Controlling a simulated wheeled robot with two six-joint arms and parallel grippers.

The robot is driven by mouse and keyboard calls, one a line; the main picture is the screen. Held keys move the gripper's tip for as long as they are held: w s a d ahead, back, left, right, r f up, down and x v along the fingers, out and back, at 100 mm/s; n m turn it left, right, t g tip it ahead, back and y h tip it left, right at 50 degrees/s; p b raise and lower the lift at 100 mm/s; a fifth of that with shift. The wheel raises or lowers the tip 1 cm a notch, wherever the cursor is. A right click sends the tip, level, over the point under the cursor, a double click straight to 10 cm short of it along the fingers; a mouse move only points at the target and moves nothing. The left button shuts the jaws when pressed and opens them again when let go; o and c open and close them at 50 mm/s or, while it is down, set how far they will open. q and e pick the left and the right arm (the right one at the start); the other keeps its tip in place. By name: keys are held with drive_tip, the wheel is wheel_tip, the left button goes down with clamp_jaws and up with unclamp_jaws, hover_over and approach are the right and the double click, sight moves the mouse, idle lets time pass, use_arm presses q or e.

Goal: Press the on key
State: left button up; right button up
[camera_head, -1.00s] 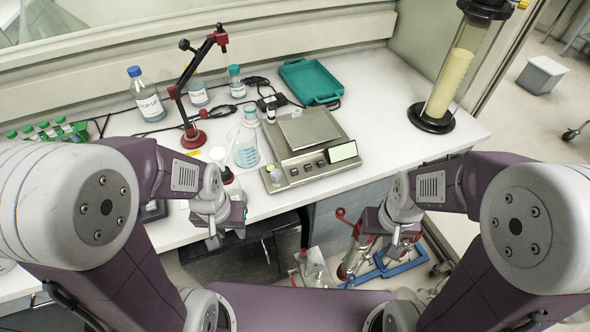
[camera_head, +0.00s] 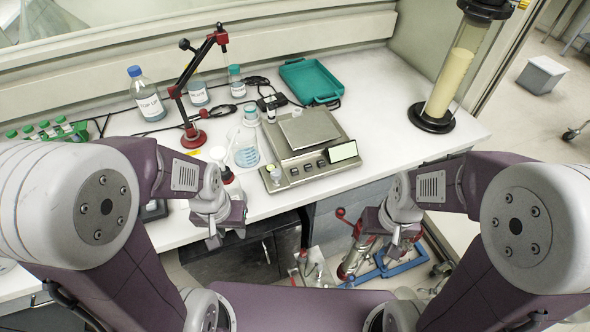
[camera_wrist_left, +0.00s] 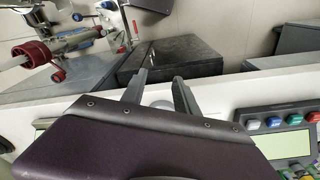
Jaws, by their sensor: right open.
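A balance (camera_head: 310,140) stands on the white bench, with a row of small dark keys (camera_head: 307,168) beside its lit display (camera_head: 343,151). A second device shows in the left wrist view, with a display (camera_wrist_left: 290,145) and coloured keys (camera_wrist_left: 274,122); in the head view it is mostly hidden behind my left arm. No key label is readable, so I cannot tell which is the on key. My left gripper (camera_head: 213,238) is open and empty near the bench's front edge; its spread fingers also show in the left wrist view (camera_wrist_left: 159,80). My right gripper (camera_head: 388,254) is open, in front of the bench.
A flask (camera_head: 246,150), labelled bottles (camera_head: 147,95) and a red-black stand (camera_head: 193,137) are left of the balance. A teal tray (camera_head: 310,80) lies behind it. A tall cylinder (camera_head: 450,85) stands at right. Bare bench lies between balance and cylinder. A dark cabinet (camera_head: 235,258) is below.

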idle(0.3)
use_arm(q)
clamp_jaws()
idle(1.6)
